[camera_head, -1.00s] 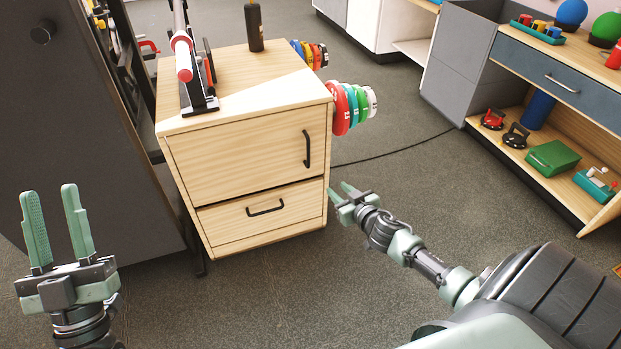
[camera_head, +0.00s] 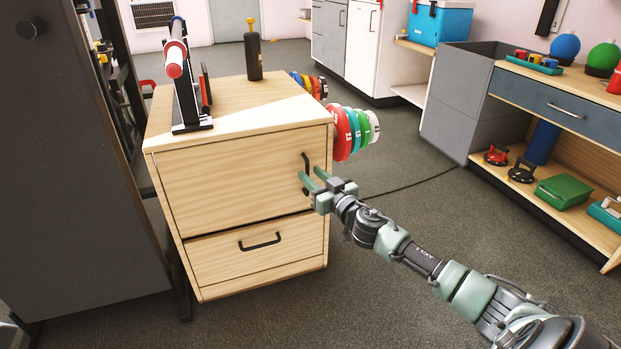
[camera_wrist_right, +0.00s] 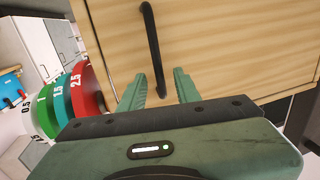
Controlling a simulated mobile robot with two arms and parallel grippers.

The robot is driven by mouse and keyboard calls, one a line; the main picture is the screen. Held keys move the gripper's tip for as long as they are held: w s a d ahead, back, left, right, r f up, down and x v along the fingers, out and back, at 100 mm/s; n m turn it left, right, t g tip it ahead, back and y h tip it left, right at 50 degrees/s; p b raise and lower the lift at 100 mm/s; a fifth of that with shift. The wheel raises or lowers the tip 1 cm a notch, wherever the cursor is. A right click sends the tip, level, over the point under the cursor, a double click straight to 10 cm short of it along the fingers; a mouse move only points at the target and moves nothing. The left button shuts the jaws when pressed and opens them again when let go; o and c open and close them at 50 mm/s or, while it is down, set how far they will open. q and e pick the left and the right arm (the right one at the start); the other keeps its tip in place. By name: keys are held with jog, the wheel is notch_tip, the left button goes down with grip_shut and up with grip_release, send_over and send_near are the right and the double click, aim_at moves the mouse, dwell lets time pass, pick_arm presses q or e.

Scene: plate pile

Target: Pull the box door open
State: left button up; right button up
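The wooden box (camera_head: 150,160) has an upper door (camera_head: 235,177) with a black vertical handle (camera_head: 305,160) near its right edge. The door is shut. My right gripper (camera_head: 311,178) is open at the lower part of that handle. In the right wrist view the handle (camera_wrist_right: 152,45) runs down between the two spread fingers of the gripper (camera_wrist_right: 163,85). I cannot tell whether a finger touches it. My left gripper is not in the head view now.
Below the door is a drawer with a black handle (camera_head: 260,242). Coloured weight plates (camera_head: 342,132) stick out from the box's right side. A black bottle (camera_head: 253,50) and a dark stand (camera_head: 188,100) are on top. A dark cabinet (camera_head: 80,190) stands close at left. Floor in front is clear.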

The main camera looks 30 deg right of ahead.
jog(key=shift+w, duration=0.6)
grip_shut()
dwell(1.1)
